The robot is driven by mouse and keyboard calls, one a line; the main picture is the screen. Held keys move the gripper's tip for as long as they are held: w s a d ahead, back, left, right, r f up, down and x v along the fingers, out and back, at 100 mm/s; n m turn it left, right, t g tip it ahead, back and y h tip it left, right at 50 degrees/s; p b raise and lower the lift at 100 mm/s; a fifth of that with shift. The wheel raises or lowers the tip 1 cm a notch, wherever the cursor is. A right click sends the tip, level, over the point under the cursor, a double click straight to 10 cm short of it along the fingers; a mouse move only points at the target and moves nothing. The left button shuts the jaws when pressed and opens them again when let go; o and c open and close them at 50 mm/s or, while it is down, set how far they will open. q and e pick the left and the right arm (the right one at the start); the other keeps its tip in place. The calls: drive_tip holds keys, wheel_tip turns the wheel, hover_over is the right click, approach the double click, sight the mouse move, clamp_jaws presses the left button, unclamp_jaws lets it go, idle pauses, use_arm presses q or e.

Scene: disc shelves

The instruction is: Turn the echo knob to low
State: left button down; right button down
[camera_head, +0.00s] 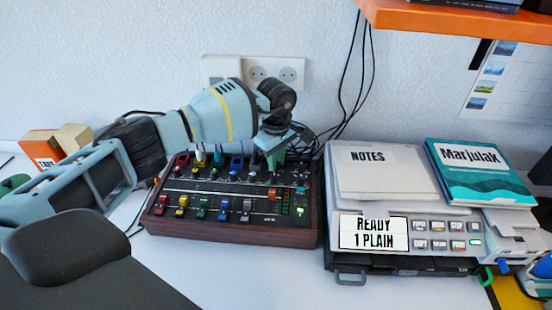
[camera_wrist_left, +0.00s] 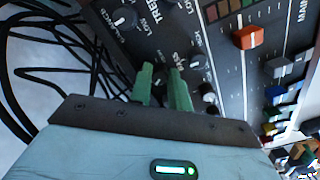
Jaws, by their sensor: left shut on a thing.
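The mixer (camera_head: 235,236) is a dark panel in a wooden case on the white desk, with coloured sliders and several knobs. My left gripper (camera_head: 272,161) reaches down over its back right part. In the left wrist view the green fingers of my left gripper (camera_wrist_left: 166,82) are closed around a small dark knob, mostly hidden between them. The label of this knob is not clearly readable, so I cannot confirm it is the echo knob. A black knob (camera_wrist_left: 125,17) marked balance, with "low" beside it, stands clear of the fingers. My right gripper is not in view.
A grey machine (camera_head: 335,205) with a "READY 1 PLAIN" display stands to the right, with notes (camera_head: 385,175) and a teal book (camera_head: 482,175) on it. Black cables (camera_wrist_left: 55,40) hang behind the mixer. An orange shelf (camera_head: 450,20) overhangs at upper right.

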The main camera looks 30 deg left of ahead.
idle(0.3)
use_arm(q)
drive_tip(key=c, duration=1.4)
unclamp_jaws()
drive_tip(key=shift+o, duration=0.4)
drive_tip(key=shift+r, duration=0.1)
